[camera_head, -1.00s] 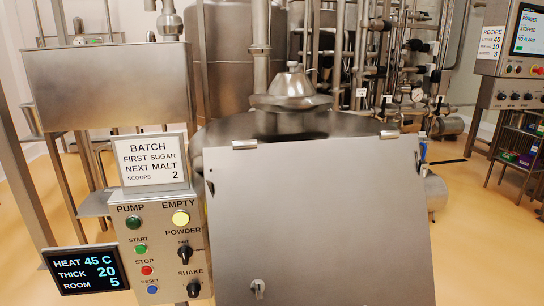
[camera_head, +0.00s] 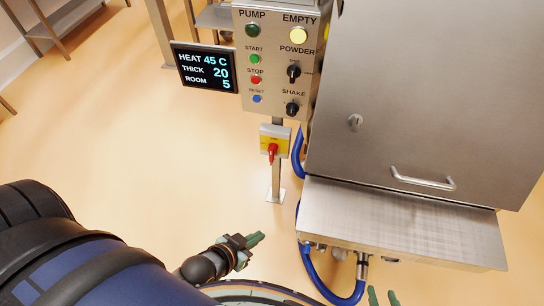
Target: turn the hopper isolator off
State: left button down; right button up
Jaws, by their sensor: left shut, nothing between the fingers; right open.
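The hopper isolator (camera_head: 273,143) is a yellow and grey box with a red rotary handle (camera_head: 272,153), mounted on the post below the control panel. The handle looks upright, pointing roughly down. My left gripper (camera_head: 256,239) is shut and empty, low in the view, below and slightly left of the isolator and apart from it. My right gripper (camera_head: 383,297) shows only its green fingertips at the bottom edge; they are spread apart with nothing visible between them.
The control panel (camera_head: 270,86) with knobs and buttons stands above the isolator, with a dark display (camera_head: 203,67) at its left. The steel hopper front (camera_head: 420,100) and a ledge (camera_head: 400,220) fill the right. Blue hoses (camera_head: 320,285) hang below.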

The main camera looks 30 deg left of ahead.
aim_at(272, 151)
jog(key=k+j, duration=0.1)
jog(key=j, duration=0.3)
jog(key=j+u, duration=0.1)
jog(key=j, duration=1.2)
jog(key=i+u, duration=0.05)
